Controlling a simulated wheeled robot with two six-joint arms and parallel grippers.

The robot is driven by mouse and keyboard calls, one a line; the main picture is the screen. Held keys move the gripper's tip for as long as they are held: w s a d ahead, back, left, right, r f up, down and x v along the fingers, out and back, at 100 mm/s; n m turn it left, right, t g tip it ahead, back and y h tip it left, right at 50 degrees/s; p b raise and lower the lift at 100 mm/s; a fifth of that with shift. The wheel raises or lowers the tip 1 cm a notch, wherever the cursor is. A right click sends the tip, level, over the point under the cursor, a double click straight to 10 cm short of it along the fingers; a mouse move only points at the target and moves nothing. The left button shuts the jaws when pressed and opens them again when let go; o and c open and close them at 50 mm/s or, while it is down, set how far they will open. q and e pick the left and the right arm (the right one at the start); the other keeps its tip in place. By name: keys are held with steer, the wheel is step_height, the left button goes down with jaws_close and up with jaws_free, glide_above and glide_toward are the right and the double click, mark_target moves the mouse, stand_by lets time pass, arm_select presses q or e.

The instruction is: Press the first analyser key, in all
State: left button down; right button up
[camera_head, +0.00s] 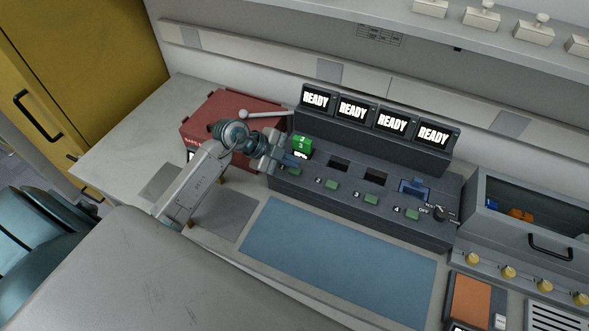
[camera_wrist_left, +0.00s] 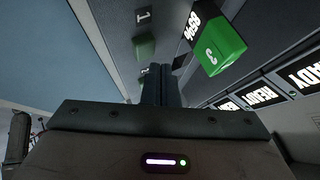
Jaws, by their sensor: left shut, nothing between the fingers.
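The analyser (camera_head: 430,233) is a long dark grey console with several numbered green keys along its front. Its first key (camera_head: 295,170) is partly hidden by my left gripper (camera_head: 301,162) in the head view. In the left wrist view this green key (camera_wrist_left: 145,48) shows by a white 1, just beyond the shut fingertips (camera_wrist_left: 160,68). The fingers are empty; I cannot tell whether they touch the key. The second key (camera_head: 331,184), third key (camera_head: 371,198) and fourth key (camera_head: 412,213) are in plain sight. My right gripper is out of view.
A green block (camera_head: 302,145) marked 3 sits in the first slot; a blue block (camera_head: 414,187) sits by the last. Screens (camera_head: 352,108) above read READY. A red case (camera_head: 222,112) stands behind my left arm. A blue mat (camera_head: 340,262) lies clear in front.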

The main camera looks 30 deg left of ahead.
arm_select(q)
steer(key=shift+f, duration=0.1)
steer(key=shift+f, duration=0.35)
steer(key=shift+f, duration=0.25)
stand_by(0.4)
steer(key=shift+f, duration=0.2)
steer(key=shift+r, duration=0.1)
stand_by(0.4)
steer(key=shift+r+p, duration=0.65)
steer(key=shift+p, duration=0.15)
steer(key=shift+r, duration=0.15)
